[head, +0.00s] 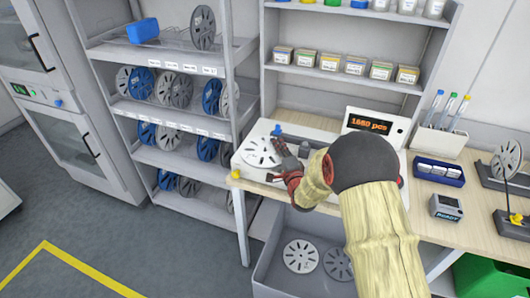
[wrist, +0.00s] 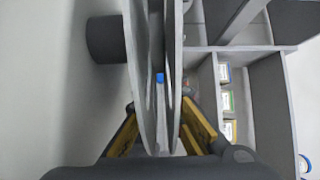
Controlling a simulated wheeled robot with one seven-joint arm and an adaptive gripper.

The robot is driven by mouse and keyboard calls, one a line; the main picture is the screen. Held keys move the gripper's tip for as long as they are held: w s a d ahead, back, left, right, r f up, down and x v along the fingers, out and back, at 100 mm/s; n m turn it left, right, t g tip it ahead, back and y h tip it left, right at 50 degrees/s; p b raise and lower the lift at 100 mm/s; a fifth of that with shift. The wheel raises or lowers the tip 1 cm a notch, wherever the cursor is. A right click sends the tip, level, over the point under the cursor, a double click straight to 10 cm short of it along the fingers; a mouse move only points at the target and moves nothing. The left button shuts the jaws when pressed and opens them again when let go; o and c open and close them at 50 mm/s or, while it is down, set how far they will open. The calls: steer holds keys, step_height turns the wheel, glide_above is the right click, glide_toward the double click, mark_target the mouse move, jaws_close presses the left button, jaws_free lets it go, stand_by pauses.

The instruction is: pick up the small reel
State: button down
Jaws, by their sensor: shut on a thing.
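The small reel (head: 262,152), pale with slotted flanges, is at the counting device on the bench, left of its orange display. My gripper (head: 284,177) is at its front right edge, shut on it. In the wrist view the reel (wrist: 174,65) is seen edge-on, its two flanges between my yellow-padded fingers (wrist: 165,135). A dark grey cylinder (wrist: 105,40) shows beside the left flange; I cannot tell whether it touches the reel. I cannot tell whether the reel rests on the device or is held just above it.
A rack of reels (head: 190,135) stands at left. A grey bin (head: 270,262) with two pale reels is below the bench front. The counter display (head: 370,124), a pen holder (head: 440,138), a blue tray (head: 440,172) and a reel stand (head: 505,180) occupy the right.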

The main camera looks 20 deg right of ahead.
steer(key=shift+r, duration=0.6)
step_height(320, 180, up, 2)
steer(key=shift+r+p, duration=0.2)
steer(key=shift+p, duration=0.55)
steer(key=s+r, duration=0.1)
steer(key=r, duration=0.1)
steer(key=s+d+r+p, duration=0.1)
steer(key=s+r, duration=0.1)
steer(key=s+d+r+p, duration=0.1)
steer(key=s+r, duration=0.1)
steer(key=shift+s+r, duration=0.15)
steer(key=shift+r, duration=0.05)
steer(key=s+d+r+p, duration=0.1)
steer(key=s+d+r, duration=0.1)
steer(key=s, duration=0.6)
steer(key=shift+d+r+p, duration=0.3)
steer(key=shift+r+p, duration=0.05)
steer(key=shift+r, duration=0.15)
